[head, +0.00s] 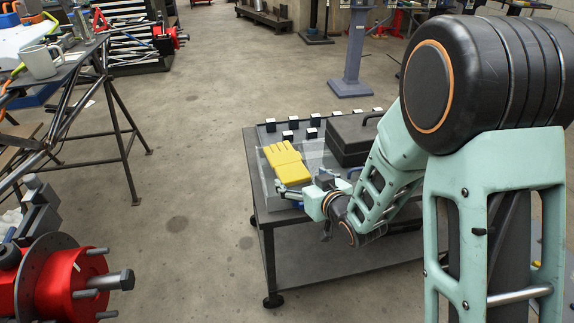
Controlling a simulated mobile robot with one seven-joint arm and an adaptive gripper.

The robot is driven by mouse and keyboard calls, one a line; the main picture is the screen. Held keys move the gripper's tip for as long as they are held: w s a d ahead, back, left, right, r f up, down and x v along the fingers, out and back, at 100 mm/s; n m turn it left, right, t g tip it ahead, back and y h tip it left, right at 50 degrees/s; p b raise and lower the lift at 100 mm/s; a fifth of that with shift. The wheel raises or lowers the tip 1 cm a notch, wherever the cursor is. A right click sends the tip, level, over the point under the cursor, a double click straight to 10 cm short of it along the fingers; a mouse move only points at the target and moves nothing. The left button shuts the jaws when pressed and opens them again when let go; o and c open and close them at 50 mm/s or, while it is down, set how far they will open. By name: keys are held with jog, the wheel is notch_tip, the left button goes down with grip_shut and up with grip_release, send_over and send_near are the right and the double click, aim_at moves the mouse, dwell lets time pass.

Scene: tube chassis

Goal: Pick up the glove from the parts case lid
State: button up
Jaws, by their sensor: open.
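A yellow glove (287,164) lies flat on a clear, box-like parts case lid (314,158) on a grey cart. My gripper (290,190) is at the near end of the glove, just below it in the picture. It is open, and nothing shows held in it. Its fingers are small here and partly overlap the case, so I cannot tell whether they touch the glove or the lid. My wrist and arm come in from the right and hide part of the case's right side.
The cart top (262,207) also bears a dark case (350,140) with a handle, and several small black-and-white blocks behind the glove. Red machinery (68,285) is at the lower left. The floor between is clear.

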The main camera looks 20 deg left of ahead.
aim_at(292, 171)
jog(key=b+x, duration=0.1)
jog(key=x, duration=0.4)
jog(key=shift+w+a+b, duration=0.25)
jog(key=shift+a+b, duration=0.05)
jog(key=shift+a, duration=0.05)
jog(key=shift+r, duration=0.1)
jog(key=c, duration=1.3)
